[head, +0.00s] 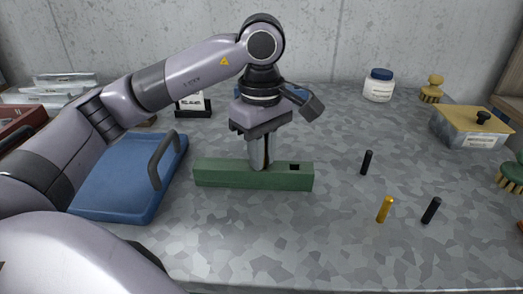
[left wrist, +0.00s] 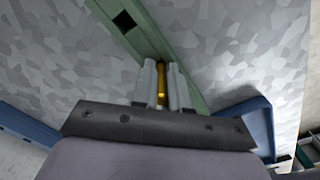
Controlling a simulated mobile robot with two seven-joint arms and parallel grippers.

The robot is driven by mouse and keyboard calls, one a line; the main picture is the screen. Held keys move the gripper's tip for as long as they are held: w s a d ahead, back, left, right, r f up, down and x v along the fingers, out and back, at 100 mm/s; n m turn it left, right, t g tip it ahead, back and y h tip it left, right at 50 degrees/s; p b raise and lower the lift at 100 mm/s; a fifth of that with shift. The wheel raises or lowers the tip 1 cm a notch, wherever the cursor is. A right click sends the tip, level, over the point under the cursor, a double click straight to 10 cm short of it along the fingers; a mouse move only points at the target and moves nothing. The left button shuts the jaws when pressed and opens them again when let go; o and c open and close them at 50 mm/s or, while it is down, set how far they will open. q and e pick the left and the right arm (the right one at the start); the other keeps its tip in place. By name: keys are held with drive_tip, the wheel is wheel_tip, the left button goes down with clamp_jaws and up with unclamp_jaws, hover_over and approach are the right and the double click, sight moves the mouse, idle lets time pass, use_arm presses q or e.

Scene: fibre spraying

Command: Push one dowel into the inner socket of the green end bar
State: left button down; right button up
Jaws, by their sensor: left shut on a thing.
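The green end bar (head: 225,174) lies on the table in the middle of the head view, with a dark square hole (head: 295,167) near its right end. The bar (left wrist: 143,38) and the hole (left wrist: 124,20) also show in the left wrist view. My left gripper (head: 259,164) points down over the bar's middle, left of that hole. Its fingers are shut on a yellow dowel (left wrist: 161,83). The dowel's lower end is hidden at the bar, so I cannot tell whether it is in a socket. My right gripper is not in view.
A blue tray (head: 115,190) with handles lies left of the bar. A white jar (head: 378,87) and a yellow-lidded box (head: 470,130) stand farther back.

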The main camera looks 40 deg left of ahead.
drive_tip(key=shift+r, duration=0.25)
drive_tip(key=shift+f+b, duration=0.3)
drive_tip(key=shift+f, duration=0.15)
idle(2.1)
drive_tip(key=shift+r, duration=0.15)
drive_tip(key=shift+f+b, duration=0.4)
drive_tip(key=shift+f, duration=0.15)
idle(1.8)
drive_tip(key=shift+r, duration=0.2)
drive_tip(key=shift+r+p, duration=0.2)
drive_tip(key=shift+p, duration=0.25)
